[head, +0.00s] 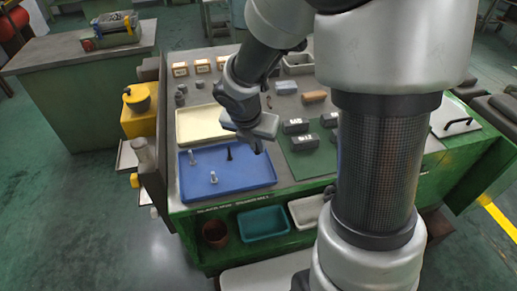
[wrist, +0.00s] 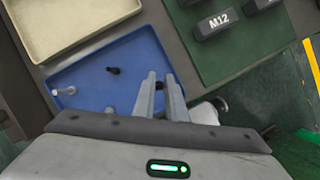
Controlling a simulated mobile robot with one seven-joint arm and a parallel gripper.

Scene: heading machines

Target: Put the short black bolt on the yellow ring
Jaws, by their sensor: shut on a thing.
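My gripper (head: 258,147) is above the right part of the blue tray (head: 250,178). In the wrist view its two fingers (wrist: 161,98) are close together with a small dark piece (wrist: 160,86) between them. It looks like the short black bolt, mostly hidden by the fingers. Another black bolt (head: 229,154) stands in the tray left of the gripper; it also shows in the wrist view (wrist: 113,70). Two silver bolts (head: 192,157) (head: 213,177) stand in the tray as well. I cannot make out a yellow ring in either view.
A cream tray (head: 200,124) lies behind the blue tray. A green mat (head: 300,165) with dark labelled blocks (head: 295,126) is to the right. Teal (head: 263,222) and white (head: 305,211) bins sit below the front edge. A yellow container (head: 137,100) is at the left.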

